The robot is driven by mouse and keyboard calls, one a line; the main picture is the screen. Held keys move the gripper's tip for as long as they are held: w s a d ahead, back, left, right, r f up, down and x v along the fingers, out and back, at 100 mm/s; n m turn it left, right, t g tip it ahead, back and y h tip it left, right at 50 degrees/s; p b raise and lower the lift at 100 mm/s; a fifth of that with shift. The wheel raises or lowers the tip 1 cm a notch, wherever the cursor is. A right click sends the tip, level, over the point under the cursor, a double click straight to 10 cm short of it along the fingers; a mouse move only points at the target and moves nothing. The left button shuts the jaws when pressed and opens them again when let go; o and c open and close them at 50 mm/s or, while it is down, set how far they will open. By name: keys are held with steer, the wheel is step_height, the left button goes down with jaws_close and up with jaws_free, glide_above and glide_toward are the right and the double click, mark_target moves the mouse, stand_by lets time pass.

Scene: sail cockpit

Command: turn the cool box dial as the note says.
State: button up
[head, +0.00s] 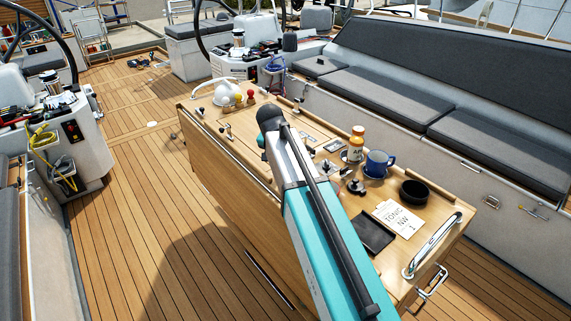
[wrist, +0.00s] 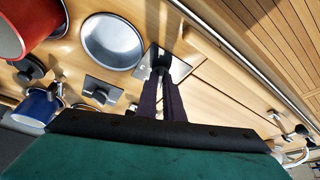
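A white note (head: 402,218) lies on the wooden table; it reads "TONIC NW". My gripper (wrist: 162,75) shows in the wrist view as two dark fingers, close together. Their tips are at a black dial (wrist: 160,57) on a square metal plate; whether they touch or grip it is unclear. No label shows which is the cool box dial. In the head view my arm hides my fingertips; a black knob (head: 356,187) stands near the mug.
A blue mug (head: 378,164), an orange bottle (head: 356,145), a black bowl (head: 413,191) and a black tray (head: 374,235) stand near my arm. A chrome rail (head: 436,246) edges the table.

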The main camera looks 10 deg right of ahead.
steer(key=o, duration=0.4)
steer(key=shift+r, duration=0.15)
steer(key=b+v, duration=0.3)
steer(key=v, duration=1)
steer(key=shift+r, duration=0.25)
steer(key=shift+s, duration=0.1)
